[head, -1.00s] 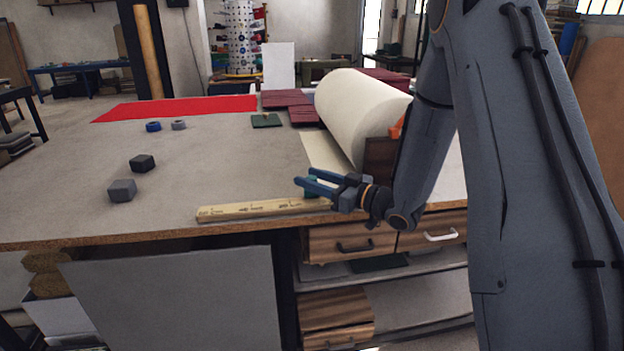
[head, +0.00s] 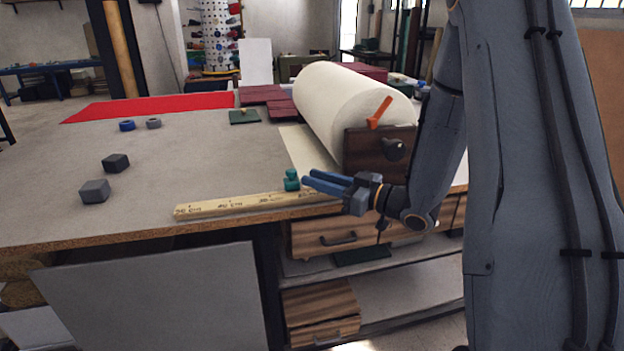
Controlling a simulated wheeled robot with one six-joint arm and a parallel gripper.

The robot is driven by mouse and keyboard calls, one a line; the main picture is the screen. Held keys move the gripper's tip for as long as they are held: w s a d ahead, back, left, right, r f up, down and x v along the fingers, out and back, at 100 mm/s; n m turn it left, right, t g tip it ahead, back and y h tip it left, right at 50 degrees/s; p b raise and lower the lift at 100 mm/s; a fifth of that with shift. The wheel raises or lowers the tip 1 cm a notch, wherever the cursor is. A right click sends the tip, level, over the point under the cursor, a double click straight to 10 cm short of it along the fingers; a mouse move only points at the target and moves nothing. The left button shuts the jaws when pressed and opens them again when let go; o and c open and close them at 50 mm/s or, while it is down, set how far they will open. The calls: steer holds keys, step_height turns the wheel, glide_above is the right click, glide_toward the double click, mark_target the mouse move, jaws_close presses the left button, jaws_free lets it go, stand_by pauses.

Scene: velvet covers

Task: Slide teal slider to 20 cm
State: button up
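The teal slider (head: 291,180) stands upright on the pale wooden ruler (head: 240,205) along the table's front edge. It is right of the 40 mark, near a mark that looks like 30; its exact reading is too small to tell. The ruler's right end is hidden behind my gripper. My gripper (head: 307,178) has two blue fingers pointing left, with a narrow gap between them. It looks open and empty, its tips just right of the slider and apparently clear of it.
A large cream roll (head: 350,105) with a dark wooden end and orange lever (head: 379,113) stands behind my gripper. Two dark blocks, a grey one (head: 94,191) and a black one (head: 116,163), lie left. Drawers (head: 340,238) are below. The table's middle is clear.

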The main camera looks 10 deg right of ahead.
steer(key=shift+s+n, duration=0.25)
steer(key=shift+n, duration=0.25)
steer(key=c, duration=0.3)
steer(key=shift+s+a+n+p, duration=0.15)
steer(key=shift+s+n+p, duration=0.15)
steer(key=shift+n, duration=0.4)
jaws_close()
steer(key=n+p, duration=0.6)
steer(key=n, duration=0.8)
glide_above(293, 196)
steer(key=s+a, duration=0.2)
steer(key=a, duration=0.1)
steer(key=shift+a+r+y, duration=0.15)
steer(key=shift+r+y, duration=0.25)
steer(key=shift+w, duration=0.3)
steer(key=shift+w+d+f+p, duration=0.2)
steer(key=shift+w+d+p, duration=0.2)
steer(key=shift+d, duration=0.45)
steer(key=shift+w+d+f+p, duration=0.15)
steer(key=shift+w+d+p, duration=0.25)
steer(key=shift+d, duration=0.4)
